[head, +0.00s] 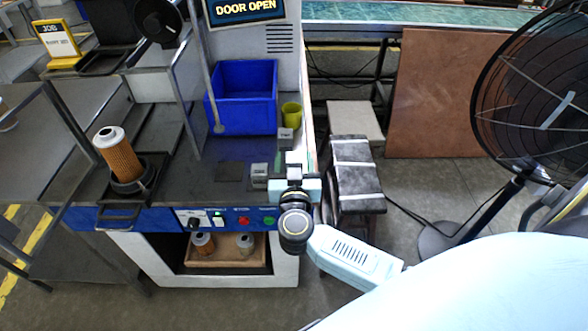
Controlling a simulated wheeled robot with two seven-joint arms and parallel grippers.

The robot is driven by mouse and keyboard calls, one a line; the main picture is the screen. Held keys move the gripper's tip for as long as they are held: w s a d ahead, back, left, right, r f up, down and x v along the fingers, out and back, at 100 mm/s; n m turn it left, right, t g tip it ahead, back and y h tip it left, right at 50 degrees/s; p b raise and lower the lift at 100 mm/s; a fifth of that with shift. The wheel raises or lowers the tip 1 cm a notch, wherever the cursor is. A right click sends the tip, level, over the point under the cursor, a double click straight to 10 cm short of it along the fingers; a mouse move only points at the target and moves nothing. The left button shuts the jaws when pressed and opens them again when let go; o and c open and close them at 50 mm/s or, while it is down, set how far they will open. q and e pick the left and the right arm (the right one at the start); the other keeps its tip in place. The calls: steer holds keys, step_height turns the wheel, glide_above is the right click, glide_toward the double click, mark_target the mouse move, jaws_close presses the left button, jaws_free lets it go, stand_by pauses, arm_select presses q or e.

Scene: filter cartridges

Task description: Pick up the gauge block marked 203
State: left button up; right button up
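Small grey gauge blocks stand on the right side of the dark worktop. One block (286,135) is in front of the yellow-green cup. Another block (259,170) is just left of my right gripper. Their markings are too small to read, so I cannot tell which is 203. My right gripper (294,168) is over the right edge of the worktop, seen from behind, with its wrist hiding most of it. I cannot tell if its fingers are apart or hold anything. My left gripper is not in view.
A blue bin (243,97) and a yellow-green cup (291,113) stand behind the blocks. A filter cartridge (118,152) stands upright in a black holder at left. A panel with buttons (243,221) runs along the front edge. A black fan (530,100) stands at right.

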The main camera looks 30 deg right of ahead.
steer(key=c, duration=1.1)
